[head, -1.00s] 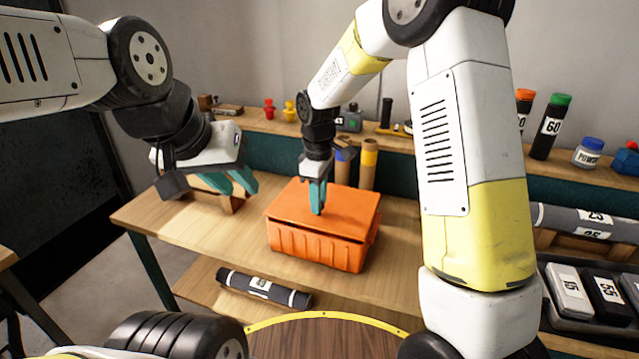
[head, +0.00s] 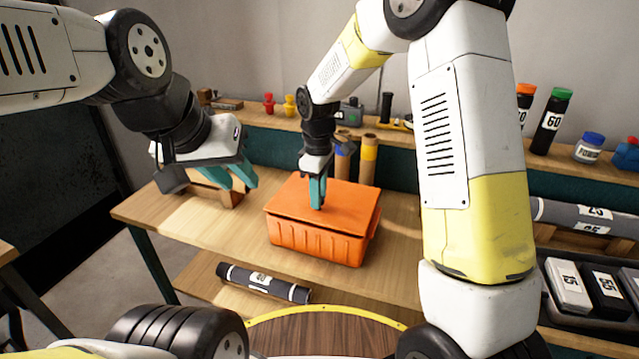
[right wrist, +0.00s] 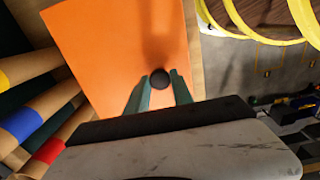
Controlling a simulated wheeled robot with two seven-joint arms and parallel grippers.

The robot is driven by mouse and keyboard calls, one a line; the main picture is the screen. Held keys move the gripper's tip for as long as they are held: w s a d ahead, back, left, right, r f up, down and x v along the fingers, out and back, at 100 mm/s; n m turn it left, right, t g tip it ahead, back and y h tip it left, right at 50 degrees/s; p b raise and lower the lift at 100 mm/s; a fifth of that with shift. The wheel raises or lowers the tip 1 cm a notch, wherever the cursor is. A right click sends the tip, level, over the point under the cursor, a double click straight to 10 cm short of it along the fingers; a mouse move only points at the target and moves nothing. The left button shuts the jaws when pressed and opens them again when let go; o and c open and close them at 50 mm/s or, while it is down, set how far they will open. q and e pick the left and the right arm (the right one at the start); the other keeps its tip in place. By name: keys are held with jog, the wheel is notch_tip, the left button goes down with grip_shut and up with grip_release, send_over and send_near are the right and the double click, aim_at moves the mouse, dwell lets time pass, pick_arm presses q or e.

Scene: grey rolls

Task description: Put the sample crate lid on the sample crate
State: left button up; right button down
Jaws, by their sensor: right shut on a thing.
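The orange sample crate (head: 315,243) stands on the wooden bench. The flat orange sample crate lid (head: 345,203) lies over its top, close to the rim along the front. A thin dark line shows at the right side, so I cannot tell if it is fully seated. My right gripper (head: 317,204) points down at the lid's middle, shut on its dark round knob (right wrist: 159,78). The lid (right wrist: 115,45) fills much of the right wrist view. My left gripper (head: 234,183) is open and empty, left of the crate and apart from it.
Cardboard tubes (head: 368,160) stand close behind the crate. A wooden holder (head: 225,192) is behind my left gripper. Bottles and jars (head: 588,148) line the back ledge.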

jog(key=shift+f, duration=0.45)
dwell(0.3)
jog(key=c, duration=1)
grip_release()
jog(key=shift+c, duration=0.2)
jog(key=shift+r, duration=0.1)
notch_tip(320, 180, up, 7)
jog(key=shift+r, duration=0.3)
